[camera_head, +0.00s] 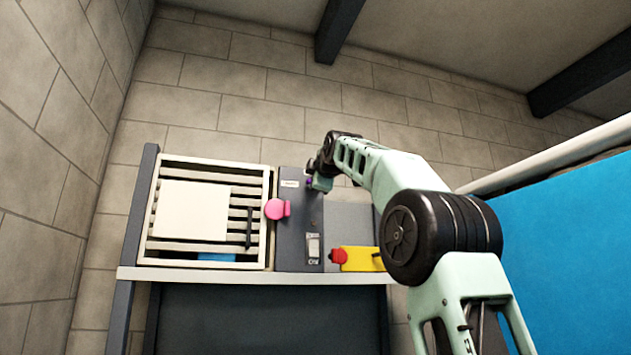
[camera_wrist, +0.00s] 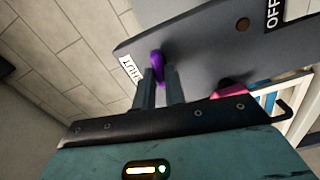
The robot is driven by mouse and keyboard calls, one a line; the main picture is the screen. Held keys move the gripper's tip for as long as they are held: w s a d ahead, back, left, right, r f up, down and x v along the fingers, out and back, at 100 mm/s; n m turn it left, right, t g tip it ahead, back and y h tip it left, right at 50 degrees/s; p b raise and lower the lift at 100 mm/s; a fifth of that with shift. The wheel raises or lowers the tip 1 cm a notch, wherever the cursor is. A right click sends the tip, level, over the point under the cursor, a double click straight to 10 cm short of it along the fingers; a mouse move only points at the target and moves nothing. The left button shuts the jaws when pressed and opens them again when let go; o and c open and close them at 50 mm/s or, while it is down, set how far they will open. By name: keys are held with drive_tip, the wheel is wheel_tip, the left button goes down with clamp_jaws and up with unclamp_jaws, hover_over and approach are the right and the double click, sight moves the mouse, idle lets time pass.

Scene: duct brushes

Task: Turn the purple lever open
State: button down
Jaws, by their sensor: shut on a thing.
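The purple lever (camera_wrist: 157,63) sits on a grey panel, close to a white label that seems to read "SHUT". My gripper (camera_wrist: 159,85) is at the lever, with its two fingers closed on it from either side. In the head view my gripper (camera_head: 316,183) reaches the upper right of the dark panel (camera_head: 290,240), and only a speck of the purple lever (camera_head: 309,182) shows; my gripper and arm hide the rest. How far the lever is turned cannot be told from here.
A pink knob (camera_head: 277,209) stands left of the lever on the same panel. Below are a switch (camera_head: 313,246) and a yellow box with a red button (camera_head: 338,256). A slatted white frame (camera_head: 268,225) is at the left. A blue panel (camera_head: 560,250) stands at the right.

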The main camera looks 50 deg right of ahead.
drive_tip(key=shift+f+n, duration=0.1)
drive_tip(key=shift+n, duration=0.9)
drive_tip(key=c, duration=1.5)
unclamp_jaws()
drive_tip(key=shift+o, duration=0.2)
drive_tip(key=shift+a, duration=0.1)
drive_tip(key=b+v, duration=0.7)
drive_tip(key=v, duration=1)
drive_tip(key=shift+s, duration=0.25)
